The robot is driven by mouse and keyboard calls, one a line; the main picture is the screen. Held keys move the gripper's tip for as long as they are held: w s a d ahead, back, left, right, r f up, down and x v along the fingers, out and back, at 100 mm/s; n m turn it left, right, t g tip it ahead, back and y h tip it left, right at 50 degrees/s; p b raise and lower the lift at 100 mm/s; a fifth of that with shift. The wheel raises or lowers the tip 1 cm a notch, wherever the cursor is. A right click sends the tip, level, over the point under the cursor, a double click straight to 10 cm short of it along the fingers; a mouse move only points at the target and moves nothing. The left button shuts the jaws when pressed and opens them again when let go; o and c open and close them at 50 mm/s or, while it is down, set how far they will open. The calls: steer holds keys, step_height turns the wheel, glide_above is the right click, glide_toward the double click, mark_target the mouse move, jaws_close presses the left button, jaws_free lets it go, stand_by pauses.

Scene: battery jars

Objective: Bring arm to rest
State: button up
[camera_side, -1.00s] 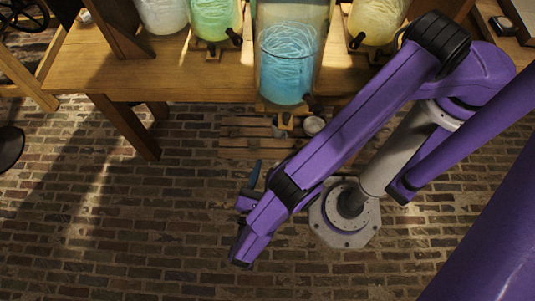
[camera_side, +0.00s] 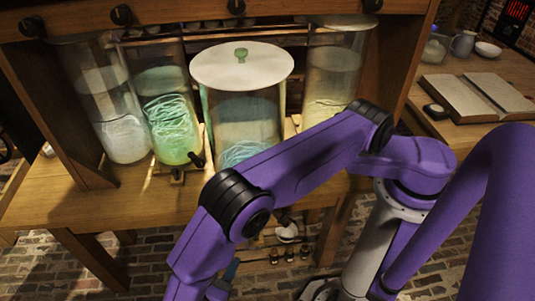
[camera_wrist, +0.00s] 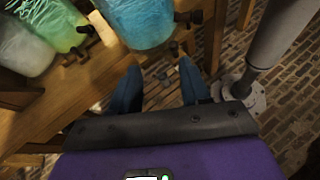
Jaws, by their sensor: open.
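My gripper (camera_wrist: 160,88) shows in the wrist view with its two blue fingers apart and nothing between them. It hangs in front of the wooden table's edge, over the brick floor. In the side view my purple arm reaches down to the lower left, and only part of the gripper shows at the bottom edge. The blue jar (camera_side: 247,115) with a white lid stands at the table front, partly hidden behind my arm. It also shows at the top of the wrist view (camera_wrist: 138,18).
A green jar (camera_side: 170,120), a white jar (camera_side: 122,130) and a pale yellow jar (camera_side: 330,75) stand in the wooden rack. An open book (camera_side: 480,97) lies at right on the table (camera_side: 75,207). A low slatted shelf lies under the table. The brick floor in front is clear.

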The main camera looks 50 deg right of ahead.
steer(key=d+r+m+g+y, duration=0.4)
steer(key=d+r+y, duration=0.2)
steer(key=d+r, duration=0.75)
steer(key=s+d+r+m+y, duration=0.1)
steer(key=s+d+r+y, duration=0.2)
steer(key=d, duration=0.4)
steer(key=s+d+r+m+y, duration=0.2)
steer(key=s+d+r+y, duration=0.1)
steer(key=s+d, duration=0.3)
steer(key=shift+s+d+r+m+y, duration=0.2)
steer(key=shift+d+r+m+y, duration=0.1)
steer(key=shift+d+r+y, duration=0.25)
